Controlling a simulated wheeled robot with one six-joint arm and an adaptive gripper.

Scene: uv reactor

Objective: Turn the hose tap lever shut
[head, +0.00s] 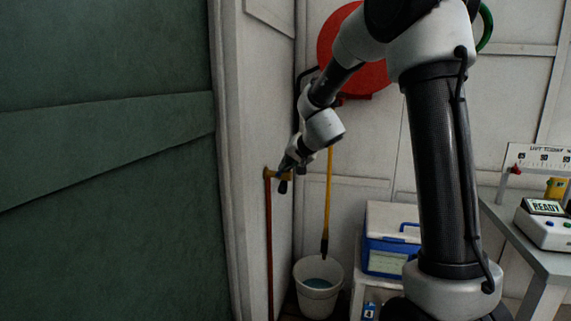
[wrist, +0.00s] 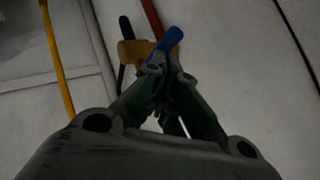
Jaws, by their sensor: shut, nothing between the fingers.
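The hose tap is a brass body (head: 269,173) on top of a copper pipe (head: 269,240) by the wall corner. In the wrist view the brass body (wrist: 135,49) shows beyond my fingers, with a blue lever (wrist: 171,40) slanting up to the right beside the pipe (wrist: 152,15). My gripper (head: 284,173) is at the tap in the head view and hides part of it. In the wrist view my gripper (wrist: 170,72) is shut and empty, its fingertips right at the lower end of the lever. I cannot tell whether they touch.
A yellow hose (head: 328,200) hangs from a red reel (head: 327,45) over a white bucket (head: 304,295). A blue and white cooler (head: 385,225) stands right of it. A bench (head: 535,258) is at the far right. A green panel (head: 110,160) fills the left.

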